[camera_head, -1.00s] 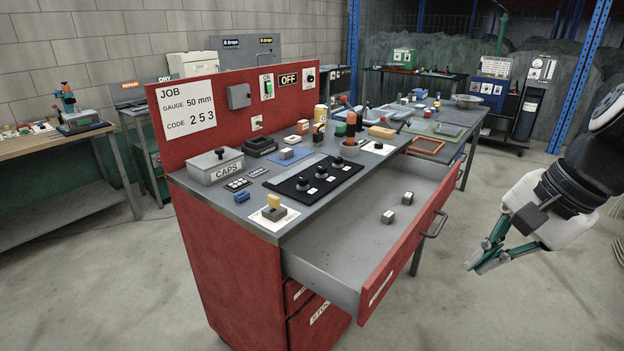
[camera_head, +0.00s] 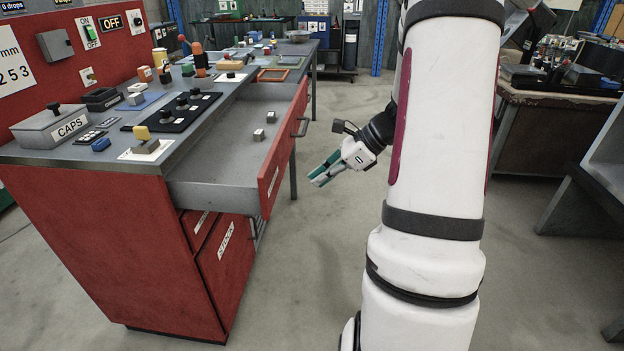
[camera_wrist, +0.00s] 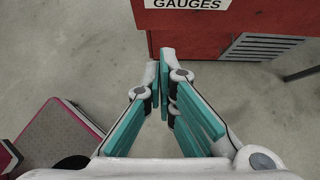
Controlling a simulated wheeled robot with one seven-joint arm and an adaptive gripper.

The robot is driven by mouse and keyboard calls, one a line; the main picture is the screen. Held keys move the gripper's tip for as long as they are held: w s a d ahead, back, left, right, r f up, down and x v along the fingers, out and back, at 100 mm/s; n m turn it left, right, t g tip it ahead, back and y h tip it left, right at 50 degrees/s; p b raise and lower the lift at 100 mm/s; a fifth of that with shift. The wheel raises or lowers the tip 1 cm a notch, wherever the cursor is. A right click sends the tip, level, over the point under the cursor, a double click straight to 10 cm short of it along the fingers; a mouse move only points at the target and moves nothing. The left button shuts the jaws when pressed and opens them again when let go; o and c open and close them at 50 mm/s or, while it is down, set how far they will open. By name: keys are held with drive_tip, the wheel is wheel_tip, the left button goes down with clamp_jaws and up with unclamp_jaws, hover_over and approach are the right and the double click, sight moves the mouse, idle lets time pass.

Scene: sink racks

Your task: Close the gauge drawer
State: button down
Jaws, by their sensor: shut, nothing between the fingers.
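In the wrist view a red panel (camera_wrist: 170,22) bears a white "GAUGES" label (camera_wrist: 187,4) at the top edge. My gripper (camera_head: 318,179) is right of the drawer front, apart from it and lower than the handle. Its teal fingers are shut and empty, with the tips together in the wrist view (camera_wrist: 165,62).
The bench top holds a caps box (camera_head: 55,126), a black mat with knobs (camera_head: 178,113) and several small parts. Lower red drawers (camera_head: 225,250) are shut. Open concrete floor lies right of the drawer. A brown table (camera_head: 540,130) stands at the far right.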

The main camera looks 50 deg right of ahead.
sight(195, 184)
drive_tip(key=shift+w+a+f+b, duration=0.25)
drive_tip(key=shift+w+a+f, duration=0.65)
drive_tip(key=shift+w, duration=0.3)
drive_tip(key=shift+w+a+f+b, duration=0.3)
drive_tip(key=shift+w+a+f, duration=0.55)
drive_tip(key=shift+w, duration=0.3)
drive_tip(key=shift+w+a+f+b, duration=0.25)
drive_tip(key=shift+w+a+f, duration=0.5)
drive_tip(key=shift+w+a, duration=0.35)
drive_tip(key=shift+w+d, duration=0.1)
drive_tip(key=shift+w, duration=0.05)
drive_tip(key=w+a, duration=0.4)
drive_tip(key=w, duration=0.2)
drive_tip(key=w+a, duration=0.5)
drive_tip(key=w, duration=0.1)
drive_tip(key=w+a, duration=0.5)
drive_tip(key=w, duration=0.1)
drive_tip(key=shift+w+a, duration=0.3)
drive_tip(key=shift+a+r, duration=0.1)
